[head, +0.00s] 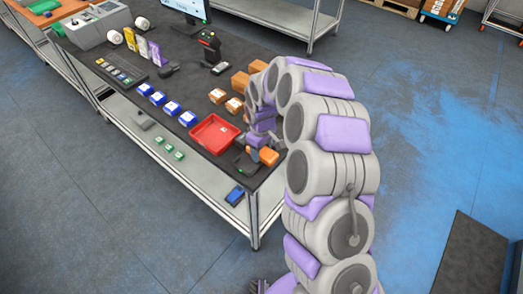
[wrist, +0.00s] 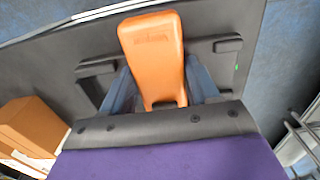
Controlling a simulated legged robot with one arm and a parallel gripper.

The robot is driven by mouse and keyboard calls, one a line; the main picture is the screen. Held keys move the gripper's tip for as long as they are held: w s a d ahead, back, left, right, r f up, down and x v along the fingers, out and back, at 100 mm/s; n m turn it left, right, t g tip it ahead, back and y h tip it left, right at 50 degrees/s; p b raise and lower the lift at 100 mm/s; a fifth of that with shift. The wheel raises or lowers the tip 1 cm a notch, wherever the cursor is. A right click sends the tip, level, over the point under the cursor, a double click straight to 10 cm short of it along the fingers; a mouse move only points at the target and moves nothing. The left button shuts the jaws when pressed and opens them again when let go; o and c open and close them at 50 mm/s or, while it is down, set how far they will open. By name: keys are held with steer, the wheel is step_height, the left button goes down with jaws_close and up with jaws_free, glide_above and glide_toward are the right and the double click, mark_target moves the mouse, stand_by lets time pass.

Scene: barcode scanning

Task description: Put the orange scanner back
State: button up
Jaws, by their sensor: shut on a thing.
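The orange scanner (wrist: 152,50) is between the two fingers of my gripper (wrist: 160,88) in the wrist view, with its broad end pointing away from the wrist. My gripper is shut on it. Dark bracket-like parts (wrist: 228,45) lie on both sides of the scanner in the wrist view. I cannot tell whether the scanner touches them or the table.
The black-topped table (head: 180,70) holds a red tray (head: 214,133) left of my gripper, a row of blue-and-white boxes (head: 172,108), and brown boxes (head: 240,80) behind. A black-and-red device (head: 209,45) stands farther back. A blue item (head: 235,195) is on the lower shelf.

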steer(key=shift+d, duration=0.15)
steer(key=o, duration=0.9)
steer(key=shift+d, duration=0.2)
steer(key=shift+o, duration=0.2)
steer(key=shift+a, duration=0.1)
steer(key=shift+a, duration=0.2)
step_height(320, 180, up, 12)
steer(key=p, duration=0.3)
steer(key=s+d+r+m, duration=0.2)
steer(key=s+d+r, duration=0.2)
steer(key=s+r, duration=0.45)
steer(key=s+d+r+m, duration=0.1)
steer(key=s+d+m, duration=0.1)
steer(key=s, duration=0.8)
steer(key=s+d+r+m+g, duration=0.1)
steer(key=s+d+m, duration=0.2)
steer(key=s, duration=0.7)
steer(key=s+d+r+m, duration=0.1)
steer(key=s+d+m, duration=0.2)
steer(key=s, duration=0.7)
steer(key=d, duration=0.2)
steer(key=shift+d+r+g, duration=0.35)
steer(key=shift+r+g, duration=0.05)
